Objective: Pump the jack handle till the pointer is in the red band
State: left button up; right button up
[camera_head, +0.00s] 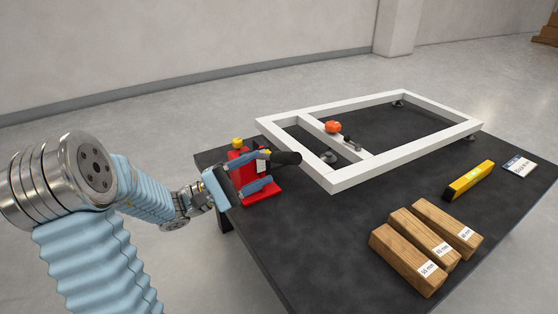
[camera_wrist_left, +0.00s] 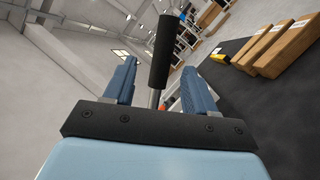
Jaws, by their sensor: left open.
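The red jack (camera_head: 240,167) stands upright on the table's left end, with a red base plate and a yellow top. Its handle has a black grip (camera_head: 287,158) pointing right, and this grip (camera_wrist_left: 164,52) shows in the left wrist view on a metal rod (camera_wrist_left: 154,98). My left gripper (camera_head: 264,172) is at the jack, covering part of it. In the left wrist view the blue fingers of this gripper (camera_wrist_left: 159,78) are apart, with the handle showing between them, not clamped. I cannot make out the pointer or the red band. My right gripper is out of view.
A white frame (camera_head: 336,184) lies behind the jack, with an orange item (camera_head: 333,127) on it. Several labelled wooden blocks (camera_head: 405,262), a yellow level (camera_head: 468,181) and a white card (camera_head: 518,166) are on the right of the black table (camera_head: 310,240). Its front middle is clear.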

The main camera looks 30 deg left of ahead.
pick_arm(q)
jog(key=v, duration=0.4)
jog(key=shift+s+a+f, duration=0.1)
jog(key=shift+s, duration=0.05)
dwell(0.4)
